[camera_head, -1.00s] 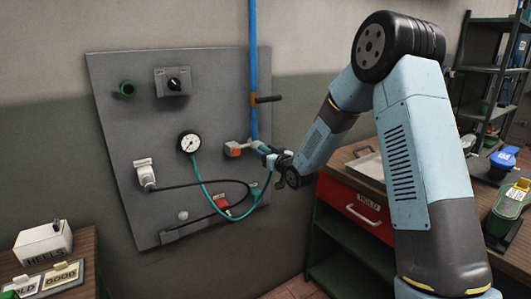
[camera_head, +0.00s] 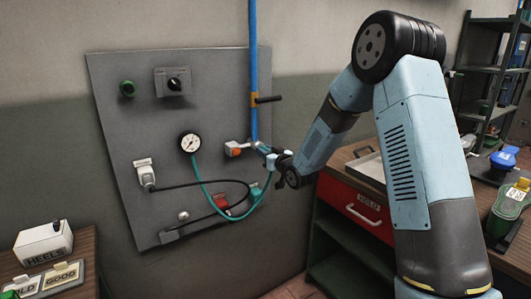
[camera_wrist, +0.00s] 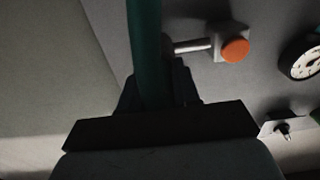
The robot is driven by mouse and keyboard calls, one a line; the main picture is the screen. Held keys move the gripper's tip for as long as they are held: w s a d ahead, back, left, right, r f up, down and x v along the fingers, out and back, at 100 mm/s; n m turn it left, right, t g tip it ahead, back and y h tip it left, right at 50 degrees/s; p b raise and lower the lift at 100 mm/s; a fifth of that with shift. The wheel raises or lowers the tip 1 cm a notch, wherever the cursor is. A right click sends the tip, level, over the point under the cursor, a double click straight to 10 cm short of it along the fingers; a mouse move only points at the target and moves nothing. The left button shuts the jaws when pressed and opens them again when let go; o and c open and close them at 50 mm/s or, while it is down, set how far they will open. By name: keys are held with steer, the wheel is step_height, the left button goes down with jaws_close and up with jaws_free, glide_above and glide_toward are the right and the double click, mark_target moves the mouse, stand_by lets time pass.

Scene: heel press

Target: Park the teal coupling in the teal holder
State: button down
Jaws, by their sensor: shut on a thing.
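My gripper (camera_head: 264,150) is at the right side of the grey wall panel, just right of a pale fitting with an orange face (camera_head: 236,150). It is shut on the end of the teal hose, where the teal coupling is mostly hidden by the fingers. The teal hose (camera_head: 222,208) loops from the gauge (camera_head: 190,143) down and up to my gripper. In the wrist view the hose (camera_wrist: 145,45) passes in front of the fingers (camera_wrist: 160,90), and a metal stem reaches from the orange-faced fitting (camera_wrist: 233,48) toward them. A small teal piece, perhaps the teal holder (camera_head: 255,189), sits on the panel below my gripper.
A red piece (camera_head: 221,201) and a black cable (camera_head: 200,184) are on the lower panel. A blue pipe (camera_head: 253,60) with a black lever (camera_head: 268,99) runs above my gripper. A red drawer (camera_head: 352,210) stands right.

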steer(key=shift+s+d, duration=0.1)
steer(key=shift+v, duration=2.85)
steer(key=shift+s+d, duration=0.15)
steer(key=shift+s, duration=0.1)
step_height(320, 180, down, 24)
stand_by(2.3)
steer(key=shift+w, duration=0.1)
steer(key=shift+x, duration=1.8)
